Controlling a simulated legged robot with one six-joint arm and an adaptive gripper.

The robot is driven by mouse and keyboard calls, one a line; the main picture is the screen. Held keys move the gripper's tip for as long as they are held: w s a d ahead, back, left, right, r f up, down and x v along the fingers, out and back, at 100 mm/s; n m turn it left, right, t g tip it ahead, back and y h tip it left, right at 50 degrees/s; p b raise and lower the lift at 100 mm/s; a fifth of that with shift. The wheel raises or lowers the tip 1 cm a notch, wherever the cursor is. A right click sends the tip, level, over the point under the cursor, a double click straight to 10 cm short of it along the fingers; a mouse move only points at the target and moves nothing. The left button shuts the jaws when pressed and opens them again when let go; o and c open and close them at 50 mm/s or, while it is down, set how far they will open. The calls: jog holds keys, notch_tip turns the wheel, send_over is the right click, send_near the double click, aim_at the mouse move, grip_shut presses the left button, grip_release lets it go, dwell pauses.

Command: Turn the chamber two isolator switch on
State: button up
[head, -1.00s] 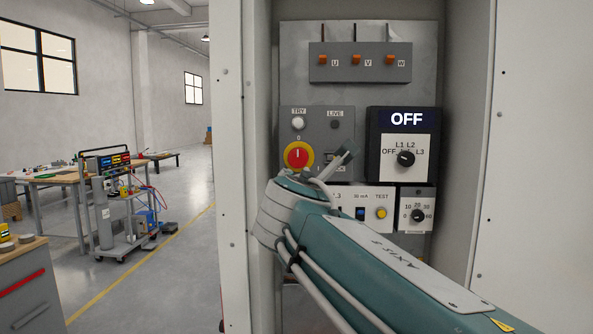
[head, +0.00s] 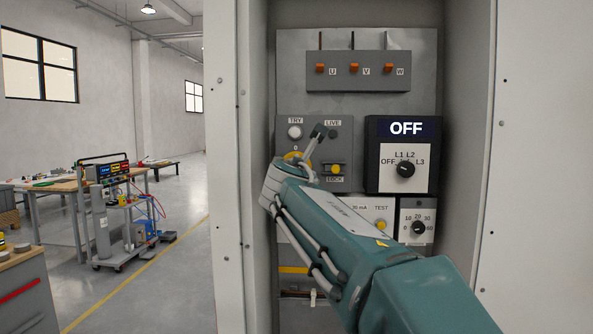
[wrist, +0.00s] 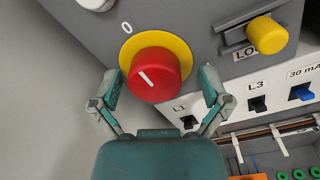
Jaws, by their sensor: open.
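The isolator switch is a red rotary knob (wrist: 158,78) on a yellow disc (wrist: 181,52) in the wrist view. Its white line points up and left, roughly toward the "0" mark. In the head view my arm hides most of the knob, and only part of the yellow disc (head: 291,155) shows. My gripper (wrist: 158,80) is open, with one finger at each side of the knob. I cannot tell whether either finger touches it. In the head view my gripper (head: 313,154) is in front of the switch. The display (head: 406,128) reads OFF.
Beside the switch is a yellow LOCK slider (wrist: 268,34). A row of breakers (wrist: 258,103) lies below. A black selector (head: 405,170) and a timer dial (head: 418,228) are to the right. Cabinet walls (head: 466,120) enclose the panel.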

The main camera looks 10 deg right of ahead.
jog(key=shift+w+a, duration=0.1)
jog(key=shift+a, duration=0.25)
jog(key=shift+d, duration=0.1)
jog(key=c, duration=1.1)
jog(key=shift+r, duration=0.1)
jog(key=shift+c, duration=0.2)
